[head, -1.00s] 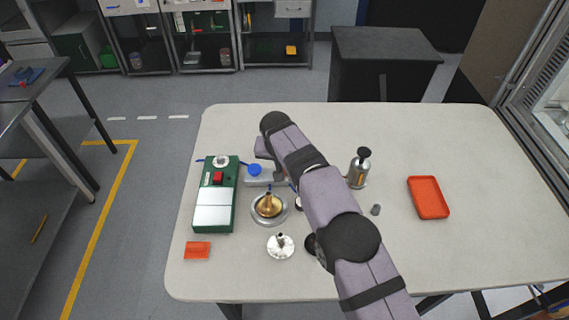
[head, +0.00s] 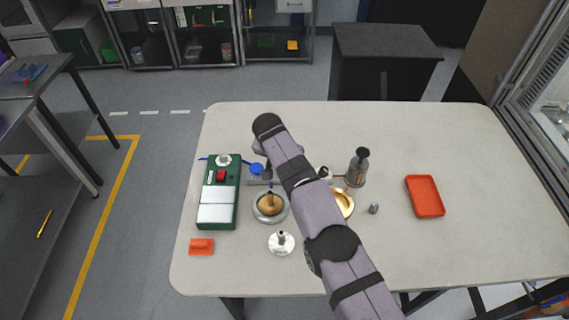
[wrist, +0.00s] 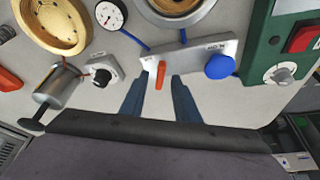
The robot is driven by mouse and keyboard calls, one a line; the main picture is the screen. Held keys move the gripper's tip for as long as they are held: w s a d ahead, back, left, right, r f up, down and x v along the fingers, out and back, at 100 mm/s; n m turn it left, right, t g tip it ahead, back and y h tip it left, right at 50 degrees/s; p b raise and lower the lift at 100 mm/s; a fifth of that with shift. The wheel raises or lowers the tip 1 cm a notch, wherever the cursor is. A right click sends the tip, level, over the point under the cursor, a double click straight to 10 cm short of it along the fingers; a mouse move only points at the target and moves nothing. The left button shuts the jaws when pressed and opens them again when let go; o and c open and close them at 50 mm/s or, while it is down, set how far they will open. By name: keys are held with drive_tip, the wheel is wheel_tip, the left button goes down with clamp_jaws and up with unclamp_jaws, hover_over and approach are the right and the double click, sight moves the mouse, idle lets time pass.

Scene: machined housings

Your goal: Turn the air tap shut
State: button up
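In the wrist view a grey block (wrist: 193,52) carries a short orange lever (wrist: 160,75) and a round blue knob (wrist: 220,66). Thin blue hoses run to the block. I take the orange lever to be the tap handle; its label is too small to read. My gripper (wrist: 161,78) is open, with its two dark blue fingers on either side of the lever in the picture. Whether they touch it I cannot tell. In the head view the blue knob (head: 256,169) shows left of my arm, which hides most of the block and the lever.
The green box (head: 218,192) with a red button stands at left. A small dial gauge (wrist: 110,15) lies near the block. The right side of the table is mostly clear.

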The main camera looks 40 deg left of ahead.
idle(0.4)
drive_tip(key=b+v, duration=0.2)
drive_tip(key=b, duration=0.1)
drive_tip(key=shift+s, duration=0.1)
drive_tip(key=shift+b+v, duration=1.05)
drive_tip(key=shift+v, duration=1.6)
